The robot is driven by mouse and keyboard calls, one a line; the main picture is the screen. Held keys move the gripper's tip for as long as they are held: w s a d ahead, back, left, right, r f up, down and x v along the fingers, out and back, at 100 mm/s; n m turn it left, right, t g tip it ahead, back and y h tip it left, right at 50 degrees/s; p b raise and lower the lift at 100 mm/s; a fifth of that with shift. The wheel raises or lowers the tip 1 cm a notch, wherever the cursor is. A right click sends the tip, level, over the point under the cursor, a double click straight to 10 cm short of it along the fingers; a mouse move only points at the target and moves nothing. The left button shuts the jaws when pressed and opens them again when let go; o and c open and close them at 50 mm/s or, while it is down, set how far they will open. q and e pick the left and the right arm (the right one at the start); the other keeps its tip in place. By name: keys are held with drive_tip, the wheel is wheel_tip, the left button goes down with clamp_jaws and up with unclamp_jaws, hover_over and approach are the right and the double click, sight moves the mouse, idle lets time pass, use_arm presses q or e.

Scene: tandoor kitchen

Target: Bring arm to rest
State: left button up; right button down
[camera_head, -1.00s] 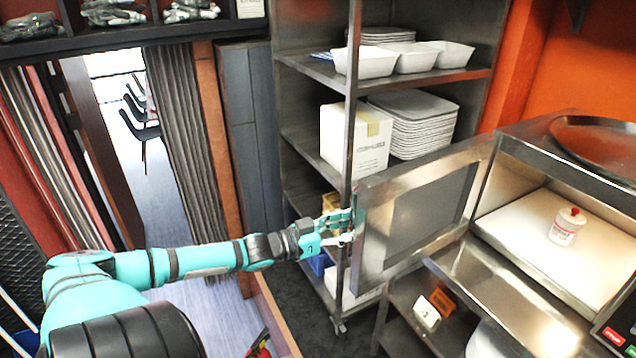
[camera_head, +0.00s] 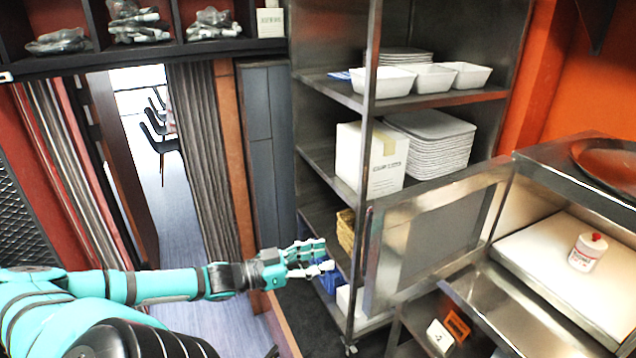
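My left arm comes in from the left, stretched across the lower left of the head view. Its gripper (camera_head: 312,261) is left of the open microwave door (camera_head: 433,237), with a gap between fingertips and door. The fingers are spread apart with nothing visible between them. The shelf rack's lower level lies behind the gripper. My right gripper is not in view.
The microwave (camera_head: 560,190) stands open at the right, with a white red-capped bottle (camera_head: 587,252) inside. A steel rack (camera_head: 330,180) holds white trays (camera_head: 432,145), bowls (camera_head: 383,81) and a box (camera_head: 371,160). A doorway opens at the left.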

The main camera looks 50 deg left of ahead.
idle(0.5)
